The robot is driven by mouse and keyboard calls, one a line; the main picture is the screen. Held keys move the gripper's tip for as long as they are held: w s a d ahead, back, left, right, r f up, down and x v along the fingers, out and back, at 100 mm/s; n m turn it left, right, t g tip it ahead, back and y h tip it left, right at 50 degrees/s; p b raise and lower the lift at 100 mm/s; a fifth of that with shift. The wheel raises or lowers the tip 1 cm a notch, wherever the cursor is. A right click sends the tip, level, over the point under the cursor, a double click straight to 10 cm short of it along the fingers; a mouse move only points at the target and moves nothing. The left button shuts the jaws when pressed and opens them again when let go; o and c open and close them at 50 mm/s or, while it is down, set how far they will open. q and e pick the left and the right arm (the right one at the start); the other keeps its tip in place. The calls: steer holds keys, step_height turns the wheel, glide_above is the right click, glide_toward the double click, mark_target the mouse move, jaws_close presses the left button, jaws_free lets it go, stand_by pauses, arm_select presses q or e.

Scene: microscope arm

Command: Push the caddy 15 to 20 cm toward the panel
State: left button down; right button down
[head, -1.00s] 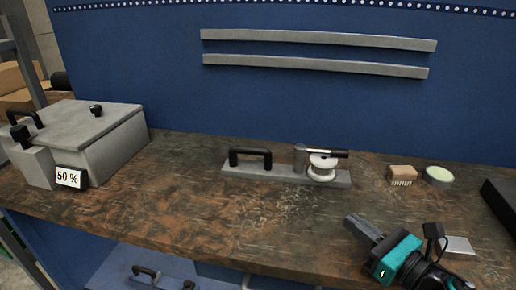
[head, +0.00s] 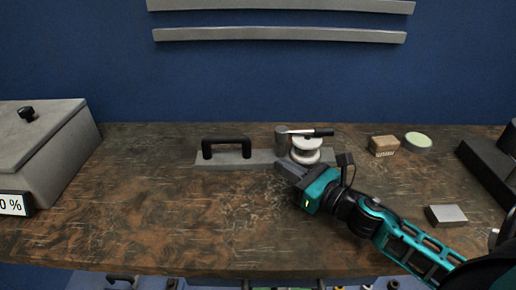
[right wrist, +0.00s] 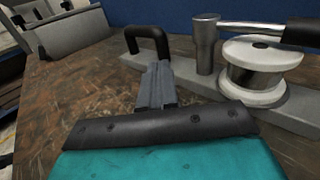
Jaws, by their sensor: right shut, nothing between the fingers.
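The caddy (head: 233,159) is a long flat grey base with a black handle (head: 226,146) at its left end. A grey post and a white spool (head: 306,150) with a black-tipped rod stand on its right part. It lies on the worktop in front of the blue panel (head: 270,85). My right gripper (head: 284,166) is shut and empty at the caddy's near edge, below the post; I cannot tell whether it touches. In the right wrist view the shut fingers (right wrist: 156,85) point toward the base between handle and post. My left gripper is not in view.
A grey box (head: 45,150) with a percent display stands at the left. The worktop (head: 150,215) is clear in front and left of the caddy.

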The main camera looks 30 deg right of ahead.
mark_target(250, 145)
steer(key=p+x, duration=0.1)
steer(key=x, duration=0.7)
steer(key=shift+w, duration=0.15)
steer(key=shift+w+a, duration=0.1)
steer(key=shift+w, duration=0.05)
steer(key=shift+x, duration=1.25)
